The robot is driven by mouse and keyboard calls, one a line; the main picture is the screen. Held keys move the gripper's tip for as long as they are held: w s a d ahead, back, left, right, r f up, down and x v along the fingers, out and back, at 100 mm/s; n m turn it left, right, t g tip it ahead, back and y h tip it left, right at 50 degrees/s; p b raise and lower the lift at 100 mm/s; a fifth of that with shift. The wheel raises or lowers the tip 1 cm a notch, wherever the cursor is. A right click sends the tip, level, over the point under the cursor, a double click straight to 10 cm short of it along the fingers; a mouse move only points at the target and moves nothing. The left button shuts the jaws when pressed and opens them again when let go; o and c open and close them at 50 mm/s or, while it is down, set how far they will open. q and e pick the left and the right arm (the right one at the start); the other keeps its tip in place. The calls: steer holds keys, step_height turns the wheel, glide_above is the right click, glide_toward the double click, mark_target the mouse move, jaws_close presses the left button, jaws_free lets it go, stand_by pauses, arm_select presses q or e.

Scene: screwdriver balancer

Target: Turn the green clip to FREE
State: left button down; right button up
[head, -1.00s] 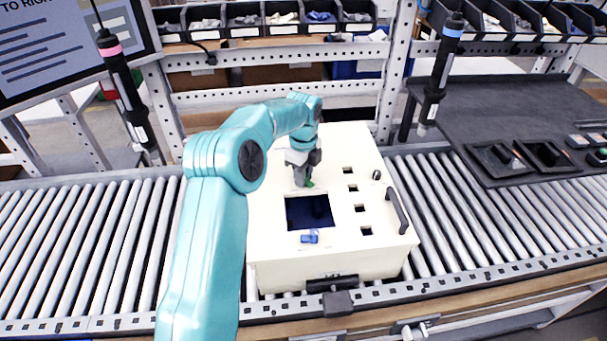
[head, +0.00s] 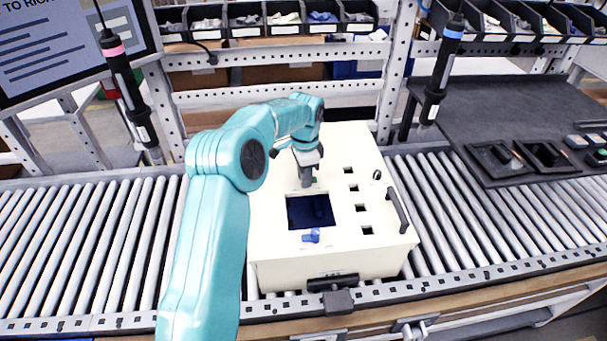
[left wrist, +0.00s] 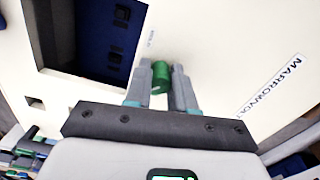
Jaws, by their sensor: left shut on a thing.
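The green clip (left wrist: 160,75) sits on the cream box top beside a dark rectangular opening. In the left wrist view it is between the two fingers of my left gripper (left wrist: 160,88), which is shut on it. In the head view my left gripper (head: 307,181) points down at the box, and only a sliver of green shows by its fingertips. Any FREE marking is too small to read. A blue clip (head: 311,235) lies at the near edge of the opening. My right gripper is not in view.
The cream box (head: 275,262) stands on a roller conveyor (head: 85,245). Its top has a dark opening (head: 311,211), several small square holes and a black handle (head: 397,211). Two screwdrivers (head: 128,95) (head: 440,75) hang left and right. Part bins line the back.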

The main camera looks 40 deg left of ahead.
arm_select(q)
steer(key=c, duration=1.9)
jaws_free()
steer(key=n, duration=0.4)
steer(key=shift+w+d, duration=0.25)
steer(key=shift+d, duration=0.15)
steer(key=shift+o, duration=0.6)
steer(key=shift+w+a+r+n, duration=0.1)
steer(key=shift+w+r+n, duration=0.05)
steer(key=shift+n, duration=1.45)
steer(key=shift+r, duration=0.1)
